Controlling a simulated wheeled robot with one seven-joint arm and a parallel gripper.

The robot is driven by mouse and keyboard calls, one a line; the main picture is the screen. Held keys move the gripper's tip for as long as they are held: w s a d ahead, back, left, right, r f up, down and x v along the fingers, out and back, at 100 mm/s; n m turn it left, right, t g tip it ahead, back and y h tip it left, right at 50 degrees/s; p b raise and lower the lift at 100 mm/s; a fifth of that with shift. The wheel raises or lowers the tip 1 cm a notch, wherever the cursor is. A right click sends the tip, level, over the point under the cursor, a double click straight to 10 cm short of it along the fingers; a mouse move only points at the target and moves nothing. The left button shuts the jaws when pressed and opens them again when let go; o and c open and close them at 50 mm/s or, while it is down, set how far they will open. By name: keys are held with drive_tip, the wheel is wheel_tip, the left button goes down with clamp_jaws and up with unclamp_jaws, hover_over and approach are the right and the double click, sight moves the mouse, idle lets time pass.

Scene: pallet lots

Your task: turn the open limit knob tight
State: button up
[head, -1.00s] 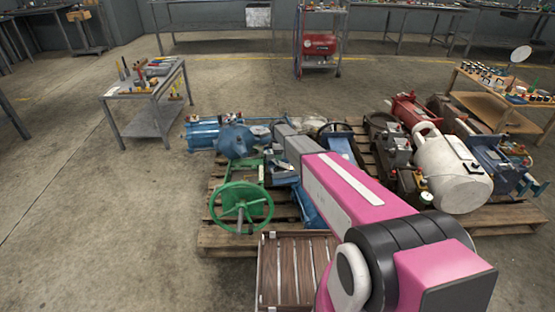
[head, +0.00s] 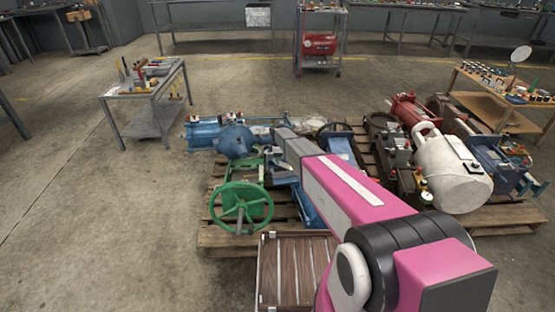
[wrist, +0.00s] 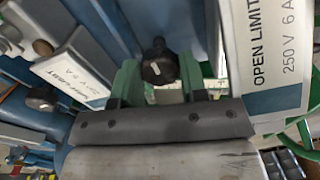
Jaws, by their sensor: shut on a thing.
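In the wrist view, a black knob (wrist: 160,68) with a white pointer mark sits between the green fingers of my gripper (wrist: 158,78), which is shut on it. A white and blue plate reading "OPEN LIMIT 250 V 6 A" (wrist: 268,55) is just right of the knob. A second dark knob (wrist: 42,98) lies to the left, by another plate (wrist: 75,72) also marked 250 V 6 A. In the head view my arm reaches over the pallet and hides the gripped knob.
The wooden pallet (head: 228,238) carries a green handwheel (head: 241,205), a blue motor (head: 235,140) and other machines. A white tank (head: 455,170) stands on the right. A small tool table (head: 150,100) is at left. The floor at left is clear.

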drive_tip(key=m, duration=0.4)
drive_tip(key=shift+m, duration=0.4)
drive_tip(key=m, duration=0.4)
drive_tip(key=shift+m, duration=0.3)
drive_tip(key=m, duration=0.4)
drive_tip(key=shift+m, duration=2.5)
drive_tip(key=o, duration=0.9)
